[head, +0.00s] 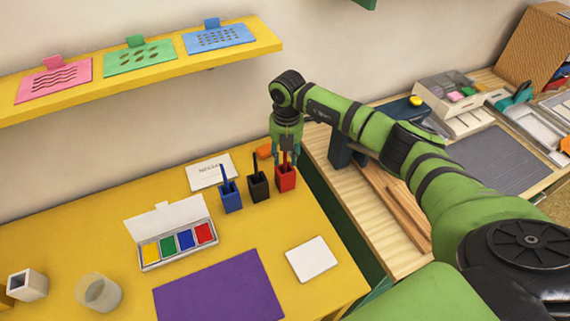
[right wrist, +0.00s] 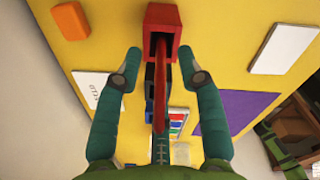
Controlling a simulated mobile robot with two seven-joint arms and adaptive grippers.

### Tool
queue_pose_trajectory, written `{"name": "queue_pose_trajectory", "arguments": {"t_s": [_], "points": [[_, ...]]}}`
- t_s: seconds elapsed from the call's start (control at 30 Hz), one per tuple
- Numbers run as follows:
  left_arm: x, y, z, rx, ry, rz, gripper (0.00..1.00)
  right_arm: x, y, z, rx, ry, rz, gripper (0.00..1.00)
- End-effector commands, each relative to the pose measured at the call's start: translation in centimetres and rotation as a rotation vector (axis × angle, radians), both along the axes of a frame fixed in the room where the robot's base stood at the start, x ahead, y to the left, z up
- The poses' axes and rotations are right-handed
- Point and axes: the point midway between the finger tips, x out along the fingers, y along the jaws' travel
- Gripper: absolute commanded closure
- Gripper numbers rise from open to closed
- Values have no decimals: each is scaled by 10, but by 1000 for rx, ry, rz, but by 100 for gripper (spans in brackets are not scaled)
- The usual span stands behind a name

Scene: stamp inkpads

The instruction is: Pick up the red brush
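The red brush (right wrist: 161,80) stands in a red square holder (head: 286,179) near the right edge of the yellow table. The holder also shows at the top of the right wrist view (right wrist: 165,20). My right gripper (head: 287,155) points down just above this holder. In the right wrist view, my right gripper (right wrist: 160,60) is open, with one finger on each side of the brush's handle and a visible gap on both sides. The holder hides the brush's lower end. My left gripper is not clearly in view.
A black holder (head: 258,187) and a blue holder (head: 231,197), each with a brush, stand left of the red one. An orange block (head: 264,152) lies behind. An inkpad box (head: 178,243), purple mat (head: 220,292) and white pad (head: 311,259) lie in front.

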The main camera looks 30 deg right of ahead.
Motion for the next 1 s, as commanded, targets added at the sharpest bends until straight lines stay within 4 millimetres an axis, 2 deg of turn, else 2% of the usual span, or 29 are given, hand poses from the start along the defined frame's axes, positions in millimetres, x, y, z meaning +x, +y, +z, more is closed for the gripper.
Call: {"name": "queue_pose_trajectory", "arguments": {"t_s": [0.17,0.3,0.33,0.77,0.87,1.0], "points": [[0,0,0,0,0,0,60,0,0,-1,0,0,0,61],[0,0,0,0,0,0,60,0,0,0,0,0,0,95],[0,0,0,0,0,0,60,0,0,0,0,0,-1,100],[0,0,-2,0,-1,0,60,1,0,5,1,-3,-1,100],[0,0,-7,0,-1,0,60,2,-1,18,2,-6,-2,100],[0,0,-16,0,-1,0,60,2,-1,46,1,-7,-1,100]]}}
